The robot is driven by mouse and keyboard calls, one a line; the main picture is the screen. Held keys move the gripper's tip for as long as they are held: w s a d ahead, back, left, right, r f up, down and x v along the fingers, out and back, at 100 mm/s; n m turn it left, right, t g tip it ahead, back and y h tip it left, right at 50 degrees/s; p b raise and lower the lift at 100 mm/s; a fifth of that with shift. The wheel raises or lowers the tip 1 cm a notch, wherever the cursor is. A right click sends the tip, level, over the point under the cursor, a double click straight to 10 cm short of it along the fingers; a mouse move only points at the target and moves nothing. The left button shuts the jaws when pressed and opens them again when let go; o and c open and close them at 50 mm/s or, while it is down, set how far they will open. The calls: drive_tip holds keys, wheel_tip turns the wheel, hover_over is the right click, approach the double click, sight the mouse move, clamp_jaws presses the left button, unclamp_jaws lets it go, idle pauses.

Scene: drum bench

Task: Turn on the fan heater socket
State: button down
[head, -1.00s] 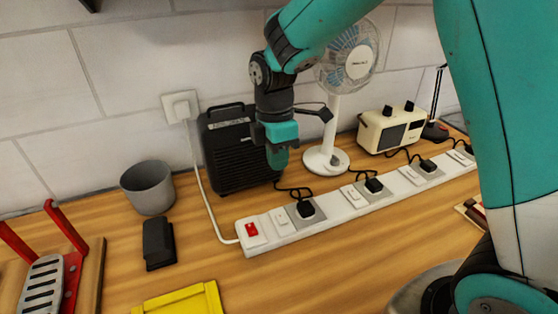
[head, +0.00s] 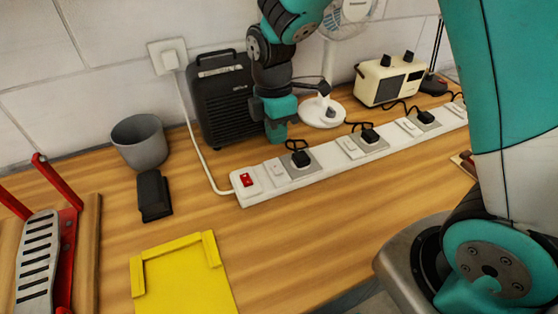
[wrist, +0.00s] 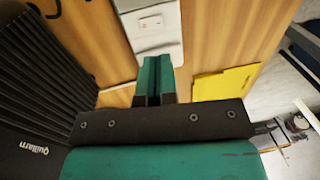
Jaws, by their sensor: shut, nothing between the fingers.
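The fan heater (head: 222,98) is a black ribbed box against the wall, and it fills the left of the wrist view (wrist: 40,90). A long white power strip (head: 325,163) lies in front of it. The strip has a red switch (head: 246,180) at its left end, then a white rocker switch (head: 277,170) beside the first black plug (head: 300,158). A white rocker with a small red mark (wrist: 152,22) shows ahead of the fingertips in the wrist view. My gripper (head: 277,136) is shut and empty, pointing down above and behind the strip. Its fingers hide part of the strip in the wrist view.
A white fan (head: 322,112) and a cream radio (head: 388,82) stand behind the strip. A grey pot (head: 140,143), a black block (head: 154,195) and a yellow tray (head: 185,277) lie to the left.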

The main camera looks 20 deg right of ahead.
sight(279, 172)
drive_tip(key=f, duration=0.2)
drive_tip(key=f+p, duration=0.1)
drive_tip(key=f, duration=0.2)
drive_tip(key=s+f, duration=0.1)
drive_tip(key=f, duration=0.2)
drive_tip(key=shift+f, duration=0.2)
